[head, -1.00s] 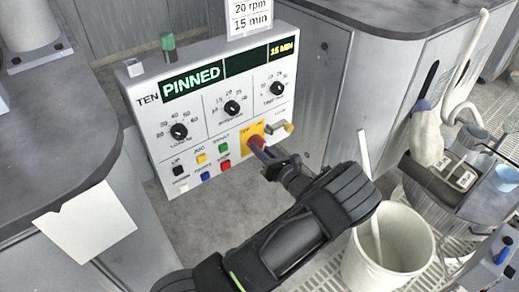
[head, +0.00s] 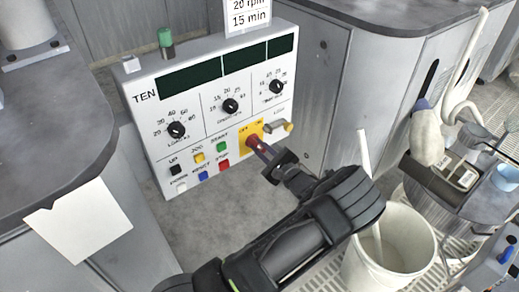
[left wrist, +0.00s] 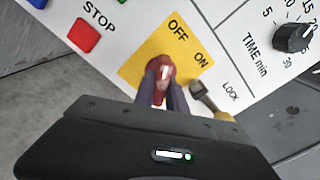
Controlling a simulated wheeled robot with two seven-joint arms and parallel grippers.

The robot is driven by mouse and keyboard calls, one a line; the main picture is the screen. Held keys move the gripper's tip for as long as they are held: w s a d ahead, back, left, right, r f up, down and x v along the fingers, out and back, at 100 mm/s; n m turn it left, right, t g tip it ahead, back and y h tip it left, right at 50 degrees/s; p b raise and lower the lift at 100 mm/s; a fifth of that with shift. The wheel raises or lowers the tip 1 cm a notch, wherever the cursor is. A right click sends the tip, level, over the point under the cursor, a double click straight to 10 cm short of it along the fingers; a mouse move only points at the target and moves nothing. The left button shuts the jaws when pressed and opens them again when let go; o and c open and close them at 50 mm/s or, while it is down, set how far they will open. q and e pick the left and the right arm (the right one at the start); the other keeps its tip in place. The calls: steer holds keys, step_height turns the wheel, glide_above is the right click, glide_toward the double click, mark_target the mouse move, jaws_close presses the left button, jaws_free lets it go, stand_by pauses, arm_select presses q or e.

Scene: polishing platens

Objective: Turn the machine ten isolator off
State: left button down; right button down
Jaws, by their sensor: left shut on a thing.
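The machine ten control panel (head: 150,115) is white, with three blank dark display windows (head: 191,83). Its isolator is a red handle (left wrist: 160,76) on a yellow plate (left wrist: 133,69) marked OFF and ON. My left gripper (head: 266,152) is at the plate, shut on the red handle. In the left wrist view the two fingers (left wrist: 161,90) close on both sides of the handle, which points about toward OFF. The fingers hide part of the handle. My right gripper is not in view.
A brass-coloured lock (head: 281,127) sits right beside the isolator. Red, blue and other buttons (head: 224,166) are left of it. A white bucket (head: 389,255) stands at lower right. A grey counter (head: 50,140) is at left.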

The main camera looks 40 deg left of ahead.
arm_select(q)
steer(key=shift+n, duration=1.1)
steer(key=c, duration=1.4)
jaws_free()
steer(key=shift+o, duration=0.2)
steer(key=v, duration=0.7)
steer(key=shift+d, duration=0.4)
steer(key=shift+s, duration=0.1)
